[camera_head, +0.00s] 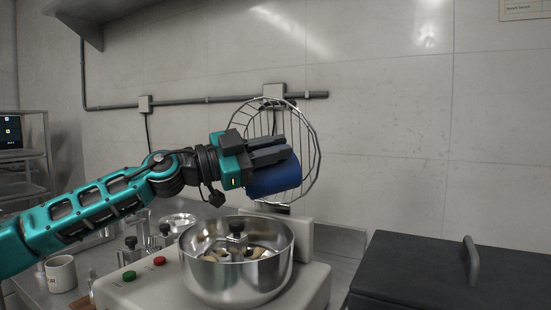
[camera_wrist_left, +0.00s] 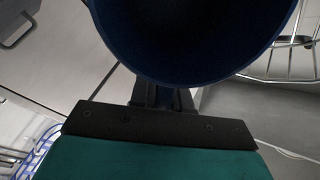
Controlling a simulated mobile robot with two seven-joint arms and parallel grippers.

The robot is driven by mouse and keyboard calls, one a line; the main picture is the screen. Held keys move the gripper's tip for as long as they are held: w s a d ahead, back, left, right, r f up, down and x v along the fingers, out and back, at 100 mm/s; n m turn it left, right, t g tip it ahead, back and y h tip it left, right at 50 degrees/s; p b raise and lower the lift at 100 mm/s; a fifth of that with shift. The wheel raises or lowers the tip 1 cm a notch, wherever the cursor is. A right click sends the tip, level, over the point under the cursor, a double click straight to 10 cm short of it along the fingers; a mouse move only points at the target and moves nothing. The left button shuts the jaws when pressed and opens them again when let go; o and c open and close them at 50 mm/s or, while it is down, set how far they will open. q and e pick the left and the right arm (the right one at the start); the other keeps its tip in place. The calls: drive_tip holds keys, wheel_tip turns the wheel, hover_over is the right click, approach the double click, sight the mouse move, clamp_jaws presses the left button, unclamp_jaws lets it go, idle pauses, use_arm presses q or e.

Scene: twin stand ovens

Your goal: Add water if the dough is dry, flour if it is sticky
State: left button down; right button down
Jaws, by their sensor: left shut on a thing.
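My left gripper (camera_head: 272,152) is shut on a blue cup (camera_head: 275,179) and holds it above the mixer bowl. The cup looks tipped well over onto its side. Its dark blue round shape fills the top of the left wrist view (camera_wrist_left: 190,40); I cannot see what it holds, and no stream shows below it. The steel mixer bowl (camera_head: 236,280) stands on the pale mixer base, with a dark hub in its middle. Pale pieces of dough (camera_head: 257,253) show inside; whether they are dry or sticky I cannot tell. My right gripper is not in view.
A round wire guard (camera_head: 316,150) stands raised right behind the cup and gripper. The base has a green button (camera_head: 129,275) and a red button (camera_head: 160,261). A white mug (camera_head: 60,273) stands at left. A dark lidded box (camera_head: 430,270) fills the right.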

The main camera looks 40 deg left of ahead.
use_arm(q)
drive_tip(key=shift+s+a+t+h+b, duration=0.4)
drive_tip(key=shift+s+t+b, duration=0.2)
drive_tip(key=shift+b, duration=1.65)
drive_tip(key=shift+s+a+b, duration=0.1)
drive_tip(key=shift+s+b, duration=0.05)
drive_tip(key=shift+b, duration=0.65)
drive_tip(key=shift+s+a+t+h+b, duration=0.1)
drive_tip(key=shift+s+t+h+b, duration=0.15)
drive_tip(key=shift+t+b, duration=0.25)
drive_tip(key=shift+s+a+r+h, duration=0.15)
drive_tip(key=shift+h, duration=0.1)
drive_tip(key=shift+s+a+r+t+b, duration=0.1)
drive_tip(key=shift+r+t+b, duration=0.05)
drive_tip(key=shift+t+b, duration=0.2)
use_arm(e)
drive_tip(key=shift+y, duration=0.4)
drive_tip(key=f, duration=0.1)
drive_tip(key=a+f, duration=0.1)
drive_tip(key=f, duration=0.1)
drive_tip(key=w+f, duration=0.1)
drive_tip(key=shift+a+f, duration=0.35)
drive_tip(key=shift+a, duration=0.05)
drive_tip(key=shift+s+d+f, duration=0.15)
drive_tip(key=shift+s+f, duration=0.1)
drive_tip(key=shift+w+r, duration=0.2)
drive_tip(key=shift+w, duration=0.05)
